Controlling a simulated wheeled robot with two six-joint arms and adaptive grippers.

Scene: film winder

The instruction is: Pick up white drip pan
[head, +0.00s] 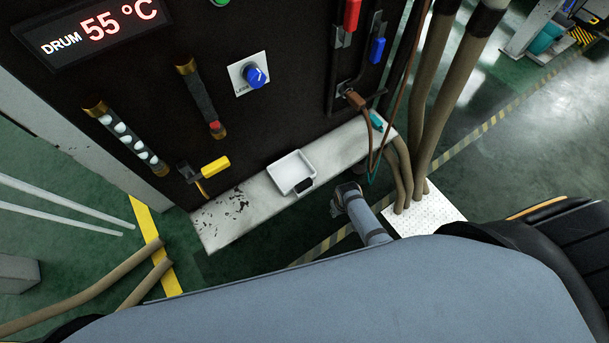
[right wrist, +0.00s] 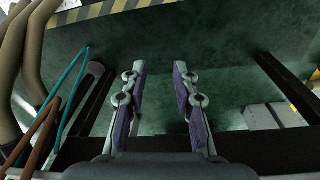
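The white drip pan (head: 288,174) is a shallow, roughly square tray with a small black tab (head: 305,185) on its near edge. It sits on a pale, stained ledge (head: 240,213) at the foot of the dark machine panel. My right arm's end (head: 347,196) is to the right of the pan and apart from it, just off the ledge's front edge; its fingers are hard to make out there. In the right wrist view my right gripper (right wrist: 160,75) has its purple-padded fingers apart, with nothing between them. The pan is not visible in that view. My left gripper is out of view.
A yellow-handled lever (head: 214,167) stands left of the pan. Brown hoses (head: 430,110) and a teal cable (head: 373,165) hang at the right, near my right arm; cables also show in the right wrist view (right wrist: 65,80). Green floor (head: 485,205) lies open at the right.

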